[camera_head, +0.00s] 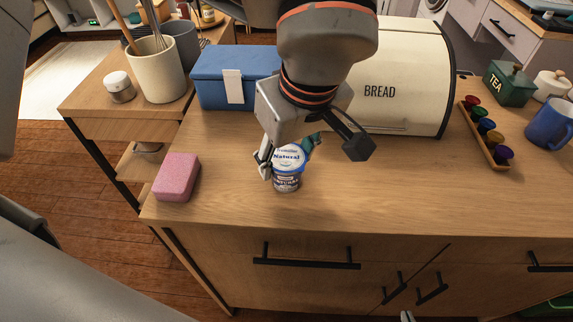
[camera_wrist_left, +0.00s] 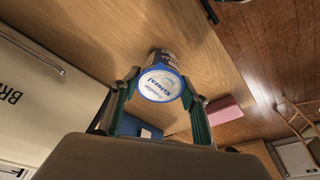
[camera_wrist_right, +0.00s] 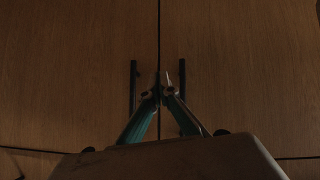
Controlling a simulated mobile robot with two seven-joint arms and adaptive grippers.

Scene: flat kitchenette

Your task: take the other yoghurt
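A yoghurt cup (camera_head: 287,183) with a white and blue "Natural" lid is upright at the counter's middle left. It also shows in the left wrist view (camera_wrist_left: 160,84). My left gripper (camera_head: 289,158) comes down over it, one finger on each side close to the lid's edge. I cannot tell whether the fingers press on the cup, or whether its base touches the counter. My right gripper (camera_wrist_right: 164,92) is shut and empty, low in front of the cabinet doors; only a tip shows at the bottom of the head view. No second yoghurt is visible.
A pink sponge (camera_head: 176,177) lies left of the cup. A blue box (camera_head: 212,82) and a cream bread bin (camera_head: 405,75) stand behind. A rack of coloured capsules (camera_head: 484,133), a tea tin (camera_head: 510,87) and a blue mug (camera_head: 549,124) stand right. The front right counter is clear.

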